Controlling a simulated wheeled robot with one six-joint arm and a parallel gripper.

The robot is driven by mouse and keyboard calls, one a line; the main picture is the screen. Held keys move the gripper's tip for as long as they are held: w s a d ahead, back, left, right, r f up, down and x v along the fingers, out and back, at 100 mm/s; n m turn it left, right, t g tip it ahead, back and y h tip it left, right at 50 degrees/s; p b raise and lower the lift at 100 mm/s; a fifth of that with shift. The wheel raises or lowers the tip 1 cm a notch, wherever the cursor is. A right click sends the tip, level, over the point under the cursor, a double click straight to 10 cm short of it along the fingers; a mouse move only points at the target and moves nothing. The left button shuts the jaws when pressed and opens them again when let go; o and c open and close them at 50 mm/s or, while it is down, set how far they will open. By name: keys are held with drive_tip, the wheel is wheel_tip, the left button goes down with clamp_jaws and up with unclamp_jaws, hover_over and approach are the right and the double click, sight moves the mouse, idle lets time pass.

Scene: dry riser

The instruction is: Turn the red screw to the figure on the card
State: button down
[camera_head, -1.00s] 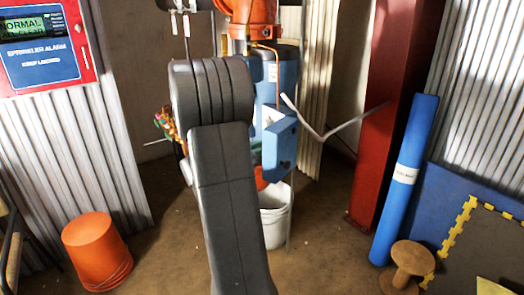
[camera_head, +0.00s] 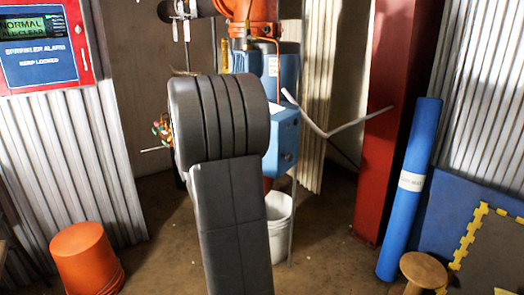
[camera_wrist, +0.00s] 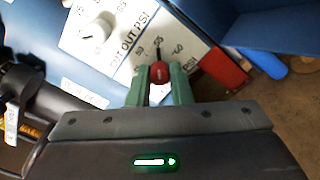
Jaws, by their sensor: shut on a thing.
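The red screw (camera_wrist: 160,72) is in the wrist view, on a white dial plate (camera_wrist: 183,44) lettered "CUT OUT PSI", with figures around the screw. A dark pointer line shows just above it, near a figure that looks like 55. My gripper (camera_wrist: 159,82) has its two green fingers on either side of the screw, shut on it. In the head view my arm hides the gripper and the screw. The blue box (camera_head: 286,140) shows beyond my arm. I cannot make out which paper is the card.
A white bucket (camera_head: 279,225), orange bucket (camera_head: 86,258), red column (camera_head: 382,130), blue roll (camera_head: 409,190) and wooden stool (camera_head: 423,271) surround open floor.

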idle(0.3)
drive_tip(key=c, duration=1.3)
unclamp_jaws()
drive_tip(key=p+v, duration=0.3)
drive_tip(key=v, duration=1.1)
drive_tip(key=shift+d, duration=0.1)
drive_tip(key=b+x, duration=0.3)
drive_tip(key=x, duration=1)
drive_tip(key=shift+w+d, duration=0.3)
